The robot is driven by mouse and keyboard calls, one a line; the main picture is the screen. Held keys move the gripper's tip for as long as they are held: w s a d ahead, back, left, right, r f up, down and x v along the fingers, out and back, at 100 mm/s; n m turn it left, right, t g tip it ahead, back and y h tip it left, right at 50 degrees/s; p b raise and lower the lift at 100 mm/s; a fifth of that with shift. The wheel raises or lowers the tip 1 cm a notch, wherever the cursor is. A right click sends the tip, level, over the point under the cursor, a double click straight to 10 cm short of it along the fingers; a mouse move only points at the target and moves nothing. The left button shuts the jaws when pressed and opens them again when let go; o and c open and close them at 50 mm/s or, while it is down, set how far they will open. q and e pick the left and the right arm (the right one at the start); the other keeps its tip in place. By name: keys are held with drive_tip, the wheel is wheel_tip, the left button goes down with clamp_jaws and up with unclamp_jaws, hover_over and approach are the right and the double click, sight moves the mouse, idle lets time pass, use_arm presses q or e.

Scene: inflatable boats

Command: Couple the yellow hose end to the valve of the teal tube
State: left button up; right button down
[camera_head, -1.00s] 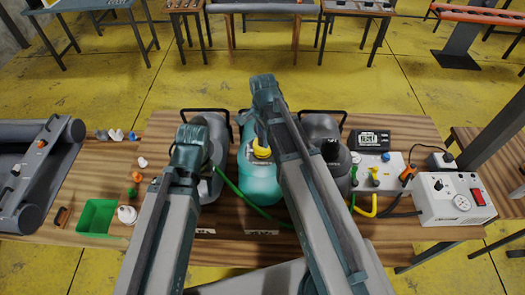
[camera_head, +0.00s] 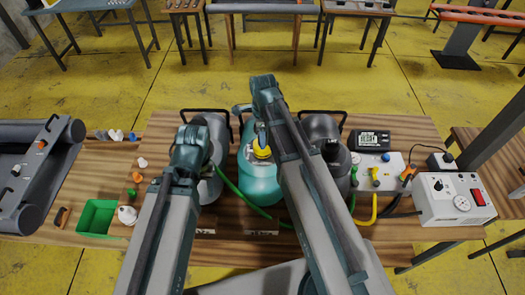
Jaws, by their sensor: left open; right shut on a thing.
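The teal tube (camera_head: 258,186) stands mid-table. A yellow piece (camera_head: 262,153), which looks like the yellow hose end, shows on its top, just below my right gripper (camera_head: 261,136). The gripper's fingers are shut on it. The valve under it is hidden, so I cannot tell whether the two are joined or only touching. The yellow hose (camera_head: 374,206) shows to the right, then passes out of sight behind my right arm. My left gripper (camera_head: 190,137) is open above the grey tube (camera_head: 215,150) on the left; its fingertips are hard to see.
A green hose (camera_head: 231,187) curves along the tubes' front. A dark grey tube (camera_head: 338,165) stands to the right. A white pump box (camera_head: 453,198) and a digital gauge (camera_head: 369,140) are farther right. A green tray (camera_head: 97,217) and loose caps lie on the left.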

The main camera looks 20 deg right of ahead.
drive_tip(key=shift+m, duration=1)
drive_tip(key=m, duration=0.4)
drive_tip(key=shift+c, duration=1.9)
unclamp_jaws()
wheel_tip(320, 180, up, 12)
drive_tip(key=p, duration=1.2)
